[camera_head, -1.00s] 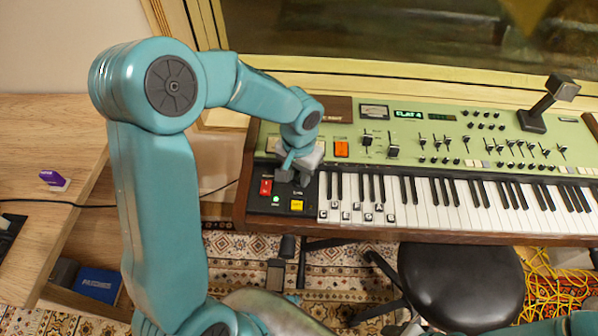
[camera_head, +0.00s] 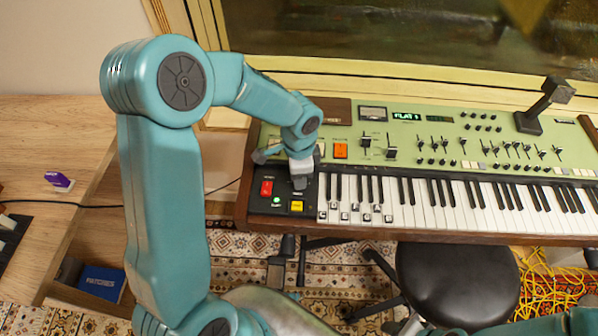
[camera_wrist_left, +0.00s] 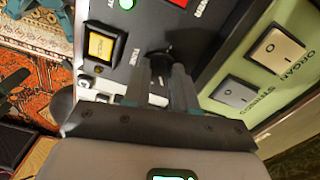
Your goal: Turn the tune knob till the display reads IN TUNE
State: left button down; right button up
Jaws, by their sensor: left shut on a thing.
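The green-topped keyboard (camera_head: 450,124) stands ahead with its lit display (camera_head: 408,116), which reads FLAT followed by a digit that looks like 1. My left gripper (camera_head: 300,184) is over the black panel at the keyboard's left end. In the left wrist view its fingers (camera_wrist_left: 162,80) are shut around the black tune knob (camera_wrist_left: 160,54), beside the TUNE label. The fingers hide much of the knob, and the head view does not show it clearly. My right gripper is not in view.
A red switch (camera_head: 267,188), a lit green light (camera_head: 276,201) and a yellow button (camera_head: 297,206) sit close to the gripper. White keys (camera_head: 440,205) run to the right. A black stool (camera_head: 455,280) stands in front. Orange switch (camera_head: 341,151) is above.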

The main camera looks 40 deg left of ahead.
pick_arm(q)
jog(key=shift+w+r+m, duration=0.1)
jog(key=shift+m, duration=0.7)
jog(key=c, duration=0.9)
grip_release()
notch_tip(320, 180, up, 16)
jog(key=p, duration=0.2)
jog(key=shift+r, duration=0.15)
